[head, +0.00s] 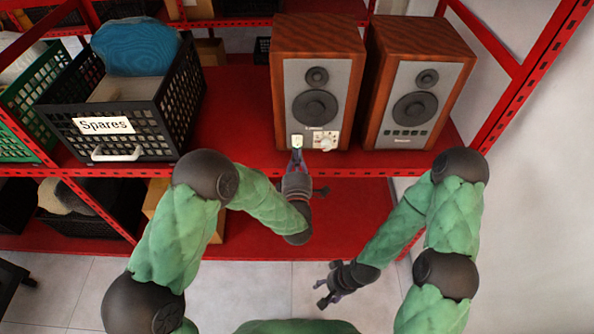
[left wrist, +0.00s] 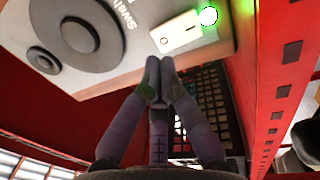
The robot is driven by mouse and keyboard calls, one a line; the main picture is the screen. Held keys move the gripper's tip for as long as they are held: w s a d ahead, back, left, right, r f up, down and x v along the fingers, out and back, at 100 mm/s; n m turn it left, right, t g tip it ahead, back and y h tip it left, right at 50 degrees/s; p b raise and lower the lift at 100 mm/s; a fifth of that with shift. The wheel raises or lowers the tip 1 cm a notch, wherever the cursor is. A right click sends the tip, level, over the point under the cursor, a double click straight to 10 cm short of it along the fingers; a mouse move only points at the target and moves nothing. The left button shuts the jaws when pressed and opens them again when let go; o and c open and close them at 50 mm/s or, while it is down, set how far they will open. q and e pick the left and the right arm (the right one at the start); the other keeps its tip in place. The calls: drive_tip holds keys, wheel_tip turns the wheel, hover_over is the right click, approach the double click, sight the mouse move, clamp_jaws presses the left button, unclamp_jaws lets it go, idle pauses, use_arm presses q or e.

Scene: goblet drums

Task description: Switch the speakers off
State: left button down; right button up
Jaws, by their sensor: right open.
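Two wooden speakers with grey fronts stand on the red shelf, a left speaker (head: 342,58) and a right speaker (head: 447,95). In the left wrist view the switch (left wrist: 178,34) has a lit green light (left wrist: 208,16) at one end. My left gripper (head: 297,156) is just below the switch, its fingertips (left wrist: 160,64) together and empty, seemingly a little short of it. My right gripper (head: 323,291) is open and empty, low in front of the shelf.
A black crate labelled Spares (head: 180,112) stands on the shelf at left, with a green crate (head: 38,82) beside it. The red shelf edge (head: 240,171) runs below the speakers. A red upright (head: 520,85) stands at right. The shelf between crate and speakers is clear.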

sight(297, 137)
use_arm(q)
drive_tip(key=shift+w+r+b, duration=0.2)
drive_tip(key=shift+w+b, duration=0.1)
drive_tip(key=shift+w, duration=1.65)
use_arm(e)
drive_tip(key=shift+f, duration=0.4)
